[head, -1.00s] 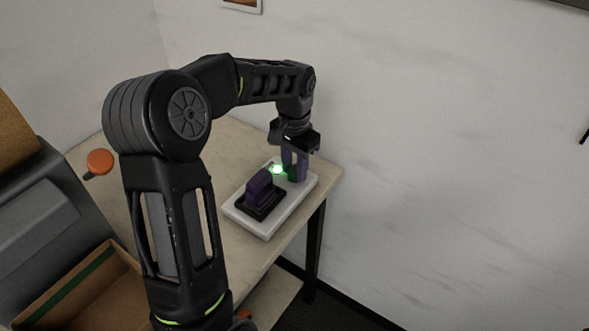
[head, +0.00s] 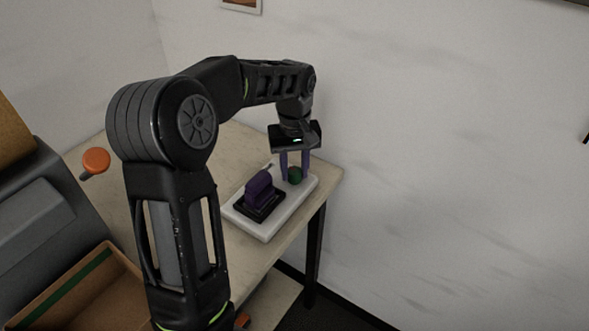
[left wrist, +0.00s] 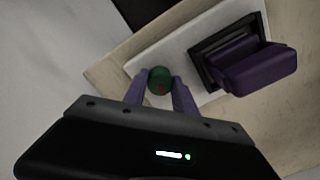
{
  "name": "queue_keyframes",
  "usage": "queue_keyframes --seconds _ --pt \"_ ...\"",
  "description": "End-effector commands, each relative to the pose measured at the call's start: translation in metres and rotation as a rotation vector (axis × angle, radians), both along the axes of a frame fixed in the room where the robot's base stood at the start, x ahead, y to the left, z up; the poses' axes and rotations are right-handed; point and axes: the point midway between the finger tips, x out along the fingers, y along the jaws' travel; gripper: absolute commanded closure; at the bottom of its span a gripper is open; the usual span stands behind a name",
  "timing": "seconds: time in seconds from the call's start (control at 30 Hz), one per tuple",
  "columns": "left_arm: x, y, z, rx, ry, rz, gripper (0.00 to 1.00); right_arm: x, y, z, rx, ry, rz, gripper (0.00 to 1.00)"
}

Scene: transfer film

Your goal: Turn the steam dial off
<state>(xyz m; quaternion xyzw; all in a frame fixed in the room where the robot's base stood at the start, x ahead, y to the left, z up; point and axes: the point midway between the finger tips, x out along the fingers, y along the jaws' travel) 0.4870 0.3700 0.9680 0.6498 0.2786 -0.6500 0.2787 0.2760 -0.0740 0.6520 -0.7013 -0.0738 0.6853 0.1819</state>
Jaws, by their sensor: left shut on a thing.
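In the left wrist view the fingers (left wrist: 158,90) flank the knob. A purple block-shaped handle (head: 259,187) on a black frame stands on the same plate beside the knob. My right gripper is not in view.
The table (head: 240,152) has bare room behind the plate. An open cardboard box (head: 82,295) is at lower left. The wall is close behind the table's right edge.

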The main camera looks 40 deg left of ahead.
Motion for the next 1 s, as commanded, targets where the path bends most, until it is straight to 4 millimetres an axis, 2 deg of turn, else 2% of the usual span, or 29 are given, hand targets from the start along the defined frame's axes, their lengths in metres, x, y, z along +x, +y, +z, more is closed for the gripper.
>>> queue_keyframes --seconds 0.3,0.87,0.9,1.0 --pt "0.0009 0.0002 0.001 0.002 -0.003 0.17 1.0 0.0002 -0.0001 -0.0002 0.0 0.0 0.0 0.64" --pt "0.0009 0.0002 0.001 0.001 -0.003 0.21 1.0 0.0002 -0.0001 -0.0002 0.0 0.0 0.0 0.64" --pt "0.0009 0.0002 0.001 0.001 -0.003 0.21 0.64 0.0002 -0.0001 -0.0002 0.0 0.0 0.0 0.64" --pt "0.0007 0.0002 0.0008 0.001 -0.002 0.21 0.56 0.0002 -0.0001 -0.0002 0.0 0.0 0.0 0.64"
